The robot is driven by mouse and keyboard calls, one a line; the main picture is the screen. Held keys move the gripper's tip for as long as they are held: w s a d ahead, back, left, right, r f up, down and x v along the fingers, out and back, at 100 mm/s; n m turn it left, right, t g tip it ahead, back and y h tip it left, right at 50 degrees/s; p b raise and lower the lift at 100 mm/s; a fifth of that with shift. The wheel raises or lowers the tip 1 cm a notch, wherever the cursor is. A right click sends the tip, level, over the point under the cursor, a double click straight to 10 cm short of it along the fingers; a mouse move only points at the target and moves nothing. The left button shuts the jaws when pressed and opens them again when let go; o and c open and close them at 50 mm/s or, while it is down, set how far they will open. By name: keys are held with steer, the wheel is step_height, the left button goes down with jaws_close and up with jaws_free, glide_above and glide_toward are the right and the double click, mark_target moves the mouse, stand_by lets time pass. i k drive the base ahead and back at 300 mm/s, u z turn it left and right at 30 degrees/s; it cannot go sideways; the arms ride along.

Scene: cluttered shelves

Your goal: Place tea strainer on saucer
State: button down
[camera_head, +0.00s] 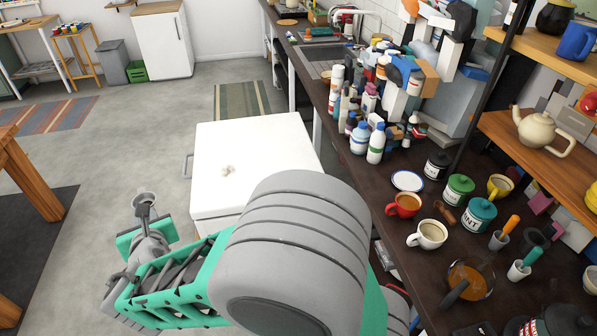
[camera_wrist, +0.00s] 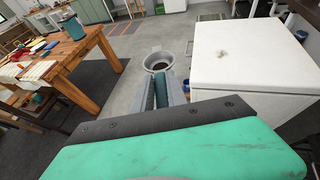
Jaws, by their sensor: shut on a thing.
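The tea strainer (camera_head: 145,199) is a small grey round bowl with a handle, at the lower left of the head view. It also shows in the wrist view (camera_wrist: 158,61), ahead of the fingers. My gripper (camera_head: 142,226) is shut on its handle and holds it in the air over the floor, left of the white cabinet. The fingers also show in the wrist view (camera_wrist: 160,92). The saucer (camera_head: 408,181), white with a blue rim, lies empty on the dark counter, well to the right of my gripper. My arm covers part of the middle of the head view.
A red cup (camera_head: 404,205) and a white cup (camera_head: 428,235) stand just in front of the saucer. The white cabinet (camera_head: 250,148) stands left of the counter.

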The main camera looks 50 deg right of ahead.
mark_target(398, 183)
steer(key=z, duration=0.5)
steer(key=k, duration=0.6)
steer(key=z, duration=0.4)
steer(key=i, duration=1.5)
steer(key=u, duration=0.35)
